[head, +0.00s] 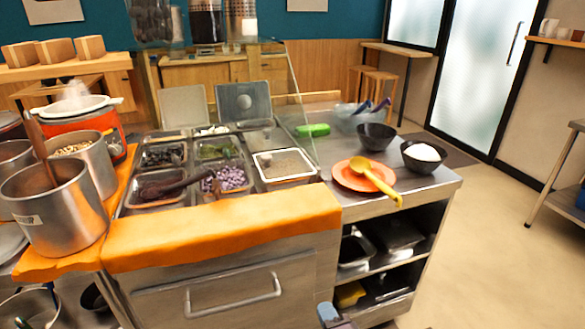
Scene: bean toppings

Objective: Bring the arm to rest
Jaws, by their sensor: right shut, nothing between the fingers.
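My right gripper (335,316) shows only in part, as a small grey-blue tip at the bottom edge of the head view. It is shut and holds nothing. It is in front of the counter's lower shelves and apart from the food on top. A small bluish tip at the bottom left corner may be my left gripper (21,323); too little of it shows to tell its jaws.
The counter has an orange front ledge (225,228), topping pans (284,165) and steel pots (55,210) at left. A yellow ladle (376,181) lies on an orange plate (350,178). Dark bowls (375,136) stand at right. The floor (490,265) at right is clear.

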